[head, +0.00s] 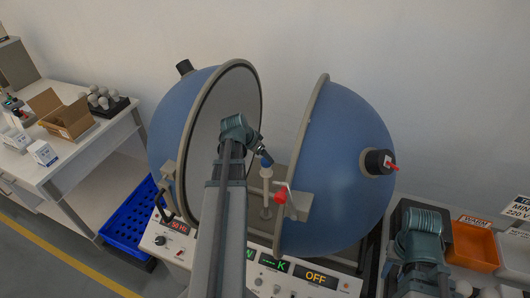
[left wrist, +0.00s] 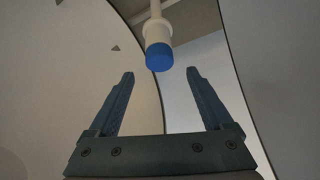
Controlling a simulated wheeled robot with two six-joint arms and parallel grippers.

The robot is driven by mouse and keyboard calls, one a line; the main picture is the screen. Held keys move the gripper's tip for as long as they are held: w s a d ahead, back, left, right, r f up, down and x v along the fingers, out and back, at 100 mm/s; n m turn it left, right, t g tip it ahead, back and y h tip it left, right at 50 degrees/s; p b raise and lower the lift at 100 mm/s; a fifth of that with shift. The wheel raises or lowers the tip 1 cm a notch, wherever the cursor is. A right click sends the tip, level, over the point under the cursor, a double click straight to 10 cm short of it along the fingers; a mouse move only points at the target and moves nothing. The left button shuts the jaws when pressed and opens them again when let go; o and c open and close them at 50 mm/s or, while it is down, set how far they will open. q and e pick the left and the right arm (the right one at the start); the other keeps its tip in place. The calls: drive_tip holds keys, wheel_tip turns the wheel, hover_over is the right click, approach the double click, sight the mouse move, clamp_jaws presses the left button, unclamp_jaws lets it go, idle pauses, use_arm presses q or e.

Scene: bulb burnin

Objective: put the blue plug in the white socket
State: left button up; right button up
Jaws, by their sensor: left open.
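The blue plug (head: 266,161) sits on the upper end of the white socket (head: 267,172), which stands on a thin post between the halves of a blue sphere. In the left wrist view the blue plug (left wrist: 159,57) is a short blue cylinder touching the white socket (left wrist: 157,31). My left gripper (left wrist: 161,73) is open and empty, its two fingertips apart with the plug just beyond them and between them in the picture. In the head view its wrist is just above and left of the plug. My right gripper (head: 420,252) is at the lower right; its fingers are hidden.
The sphere's left half (head: 180,110) and right half (head: 345,150) stand close on both sides of my left gripper. A red knob (head: 281,197) is beside the post. An orange bin (head: 474,246) is at the right. A cardboard box (head: 70,122) lies on the left table.

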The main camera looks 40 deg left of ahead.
use_arm(q)
drive_tip(key=p+v, duration=0.7)
drive_tip(key=v, duration=0.2)
drive_tip(key=shift+r, duration=0.2)
drive_tip(key=shift+s, duration=0.1)
